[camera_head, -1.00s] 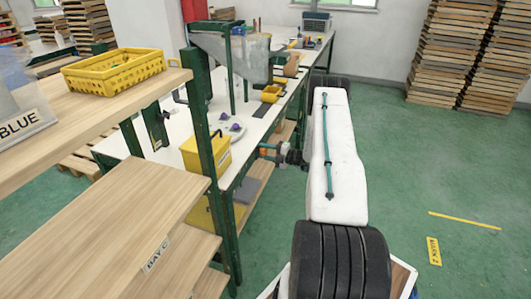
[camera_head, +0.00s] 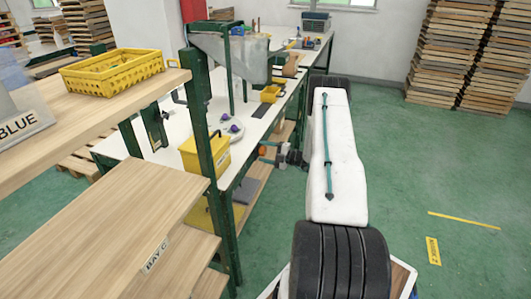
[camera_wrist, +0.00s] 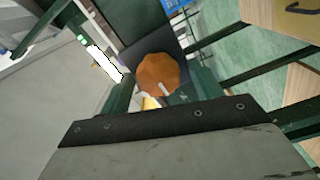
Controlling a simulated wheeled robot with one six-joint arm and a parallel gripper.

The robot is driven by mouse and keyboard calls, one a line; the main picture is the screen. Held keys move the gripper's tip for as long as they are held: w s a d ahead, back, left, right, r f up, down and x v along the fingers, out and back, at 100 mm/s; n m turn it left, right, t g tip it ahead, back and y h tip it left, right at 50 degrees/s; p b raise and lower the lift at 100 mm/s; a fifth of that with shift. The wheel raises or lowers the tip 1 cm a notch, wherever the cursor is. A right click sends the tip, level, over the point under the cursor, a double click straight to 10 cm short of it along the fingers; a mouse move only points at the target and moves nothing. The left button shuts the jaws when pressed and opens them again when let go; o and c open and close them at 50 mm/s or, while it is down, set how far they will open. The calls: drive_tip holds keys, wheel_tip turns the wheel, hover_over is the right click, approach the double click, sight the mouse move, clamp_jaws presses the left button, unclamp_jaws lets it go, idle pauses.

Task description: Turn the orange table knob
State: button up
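The orange table knob (camera_wrist: 158,73) is a round, scalloped disc with a pale pointer mark near its lower edge. In the head view the knob (camera_head: 262,152) shows small at the right side of the white workbench. My gripper (camera_head: 266,152) is there, with its teal fingers above and below the knob. In the wrist view my gripper (camera_wrist: 160,88) has its dark green fingers spread to the left and right of the knob. A gap seems to show on each side, so it looks open around the knob, not closed on it.
A green post (camera_head: 205,140) and wooden shelves (camera_head: 130,215) stand on the left.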

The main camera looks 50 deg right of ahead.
drive_tip(key=shift+w+a, duration=0.1)
drive_tip(key=v, duration=0.7)
drive_tip(key=shift+s, duration=0.35)
idle(0.4)
